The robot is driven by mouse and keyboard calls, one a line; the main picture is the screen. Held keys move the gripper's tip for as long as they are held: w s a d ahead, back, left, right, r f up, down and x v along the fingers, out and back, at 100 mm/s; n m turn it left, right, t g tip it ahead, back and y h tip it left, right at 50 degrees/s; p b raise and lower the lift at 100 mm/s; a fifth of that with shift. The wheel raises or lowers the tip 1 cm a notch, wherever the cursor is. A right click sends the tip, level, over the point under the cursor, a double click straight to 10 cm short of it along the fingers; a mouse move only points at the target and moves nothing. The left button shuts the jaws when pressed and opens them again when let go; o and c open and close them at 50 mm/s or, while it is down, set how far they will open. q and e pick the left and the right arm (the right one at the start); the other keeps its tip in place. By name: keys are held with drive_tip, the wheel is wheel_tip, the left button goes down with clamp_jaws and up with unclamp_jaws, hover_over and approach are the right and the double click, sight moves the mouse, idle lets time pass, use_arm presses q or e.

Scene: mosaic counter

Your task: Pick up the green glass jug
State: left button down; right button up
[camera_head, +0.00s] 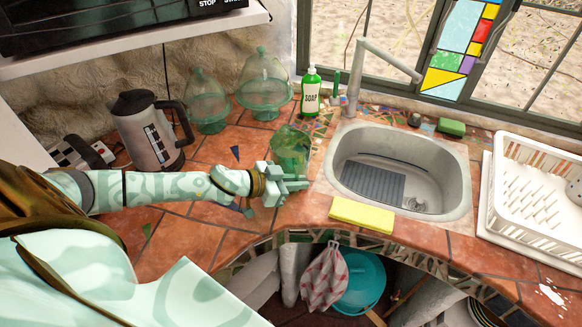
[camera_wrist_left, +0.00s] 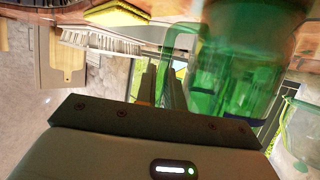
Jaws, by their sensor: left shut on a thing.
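The green glass jug (camera_head: 291,147) is at the middle of the tiled counter, left of the sink. My left gripper (camera_head: 296,185) reaches it from the left and is shut at its near side. In the left wrist view the jug (camera_wrist_left: 240,60) fills the upper right, upside down in the picture. There its green handle (camera_wrist_left: 178,38) runs to my left gripper's fingers (camera_wrist_left: 163,86), which are closed on it. I cannot tell whether the jug's base touches the counter. My right gripper is not in view.
A sink (camera_head: 400,170) lies to the right, with a yellow sponge (camera_head: 362,215) at its near left edge. A soap bottle (camera_head: 311,92) and glass domes (camera_head: 264,85) stand behind the jug. A kettle (camera_head: 150,135) stands at the left, a white dish rack (camera_head: 525,190) at the right.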

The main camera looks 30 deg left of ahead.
sight(297, 171)
use_arm(q)
drive_tip(key=shift+r, duration=0.15)
drive_tip(key=shift+r, duration=0.3)
wheel_tip(297, 171, up, 2)
drive_tip(key=shift+r+p, duration=0.15)
drive_tip(key=shift+p, duration=0.5)
drive_tip(key=s+d+r+p, duration=0.3)
drive_tip(key=s+d+r, duration=0.7)
drive_tip(key=shift+w, duration=0.1)
